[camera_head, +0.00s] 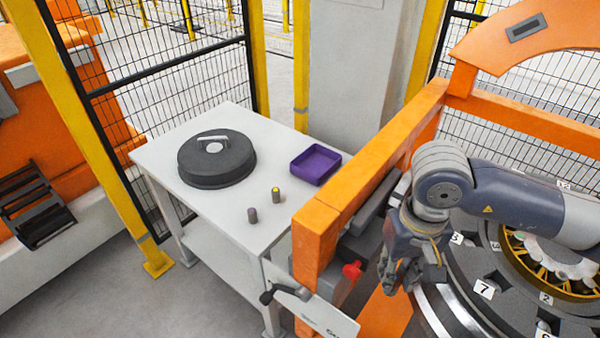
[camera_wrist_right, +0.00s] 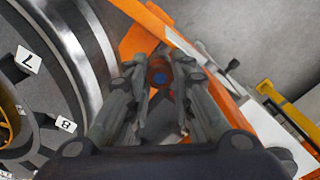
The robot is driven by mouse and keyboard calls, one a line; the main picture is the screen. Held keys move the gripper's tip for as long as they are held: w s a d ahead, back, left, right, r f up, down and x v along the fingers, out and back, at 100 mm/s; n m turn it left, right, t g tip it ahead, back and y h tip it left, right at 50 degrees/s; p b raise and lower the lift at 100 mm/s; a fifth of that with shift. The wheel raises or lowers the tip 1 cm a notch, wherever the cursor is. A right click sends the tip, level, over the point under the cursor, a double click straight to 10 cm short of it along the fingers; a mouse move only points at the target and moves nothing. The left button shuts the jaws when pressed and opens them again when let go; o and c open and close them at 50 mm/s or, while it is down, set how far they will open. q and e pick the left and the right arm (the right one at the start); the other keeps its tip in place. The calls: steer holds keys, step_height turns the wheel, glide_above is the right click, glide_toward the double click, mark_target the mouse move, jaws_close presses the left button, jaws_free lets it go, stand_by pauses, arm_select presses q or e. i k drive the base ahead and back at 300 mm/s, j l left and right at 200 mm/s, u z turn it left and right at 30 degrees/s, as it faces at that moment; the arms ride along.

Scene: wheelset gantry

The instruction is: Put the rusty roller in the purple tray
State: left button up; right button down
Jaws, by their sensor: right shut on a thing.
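My right gripper (camera_head: 398,281) hangs over the front of the wheelset, right of the orange gantry beam. In the right wrist view the gripper (camera_wrist_right: 160,70) is shut on a small brownish, rusty-looking roller (camera_wrist_right: 157,74) with a blue spot on its end. The fingers hide most of the roller, and I cannot make it out in the head view. The purple tray (camera_head: 315,164) sits on the white table at its back right, and it looks empty. The gripper is well apart from the tray, to the right and nearer the camera. My left gripper is not in view.
The white table (camera_head: 165,153) holds a dark round lid (camera_head: 217,160) with a handle and two grey rollers, one purple-topped (camera_head: 252,215), one yellow-topped (camera_head: 276,195). The orange beam (camera_head: 355,185) stands between gripper and table. A red knob (camera_head: 352,270) is beside the gripper.

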mark_target(310, 178)
steer(key=i+j, duration=0.1)
steer(key=j, duration=0.3)
steer(key=i+j+u, duration=0.1)
steer(key=j, duration=0.3)
steer(key=i+j+u, duration=0.1)
steer(key=j, duration=0.3)
steer(key=i+l, duration=0.15)
steer(key=i, duration=0.3)
steer(key=i+l+u, duration=0.15)
steer(key=i, duration=0.3)
